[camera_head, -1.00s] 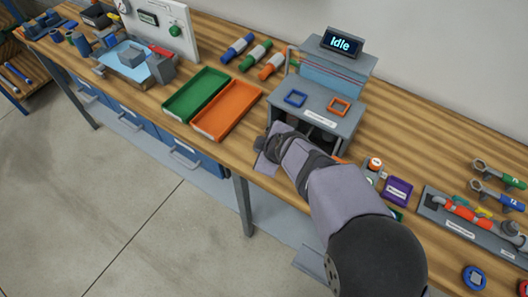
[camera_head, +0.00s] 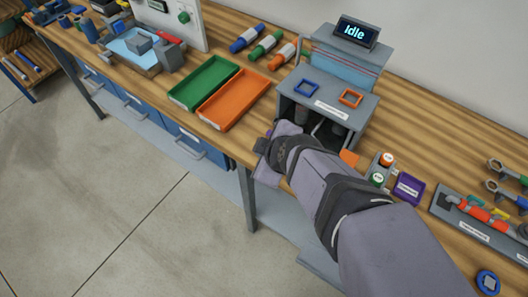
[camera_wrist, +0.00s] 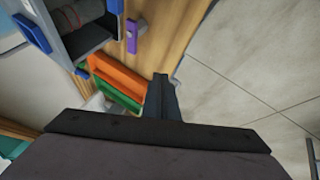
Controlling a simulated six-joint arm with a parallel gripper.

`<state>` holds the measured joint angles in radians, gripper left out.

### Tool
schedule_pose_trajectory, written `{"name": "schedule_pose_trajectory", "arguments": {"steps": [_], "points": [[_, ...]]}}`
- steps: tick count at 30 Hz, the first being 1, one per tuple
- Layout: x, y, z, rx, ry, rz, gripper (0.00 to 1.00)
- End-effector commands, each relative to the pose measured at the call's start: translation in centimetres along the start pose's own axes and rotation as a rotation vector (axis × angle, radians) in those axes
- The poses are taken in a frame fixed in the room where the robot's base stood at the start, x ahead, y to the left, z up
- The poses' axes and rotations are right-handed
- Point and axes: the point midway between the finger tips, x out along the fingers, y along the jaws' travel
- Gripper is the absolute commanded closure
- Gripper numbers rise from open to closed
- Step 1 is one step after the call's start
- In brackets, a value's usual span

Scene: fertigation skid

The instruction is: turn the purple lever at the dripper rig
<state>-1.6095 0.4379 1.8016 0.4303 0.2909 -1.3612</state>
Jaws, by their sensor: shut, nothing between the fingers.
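The dripper rig (camera_head: 331,92) is a grey box with an open front and a display reading "Idle". In the wrist view its grey body (camera_wrist: 88,40) is at the upper left. The purple lever (camera_wrist: 132,36) shows upright in the wrist view, by the rig's open front. In the head view my arm makes it hard to pick out. My gripper (camera_wrist: 161,78) is shut and empty, its dark fingers pointing up the wrist picture, below and right of the lever and apart from it there. In the head view my wrist is at the rig's front left corner.
A green tray (camera_head: 203,87) and an orange tray (camera_head: 233,104) lie left of the rig. The bench's front edge runs under my arm; open floor lies in front.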

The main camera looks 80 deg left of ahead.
Motion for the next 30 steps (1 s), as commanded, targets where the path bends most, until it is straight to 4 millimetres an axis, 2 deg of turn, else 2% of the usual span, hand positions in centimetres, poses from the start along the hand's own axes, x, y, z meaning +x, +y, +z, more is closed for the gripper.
{"name": "schedule_pose_trajectory", "arguments": {"steps": [6,16,19,21,26,30], "points": [[-2.4,-0.3,-0.3,-0.001,0.001,0.0,1.0],[-3.4,-0.4,-0.5,-0.002,0.001,-0.002,1.0],[-3.7,-1.0,-1.8,-0.02,0.01,-0.013,1.0],[-4.0,-2.3,-3.2,-0.061,0.016,-0.036,1.0],[-3.7,-3.1,-2.1,-0.231,-0.044,-0.029,1.0],[-3.5,-2.3,-0.5,-0.218,-0.104,0.014,1.0]]}}
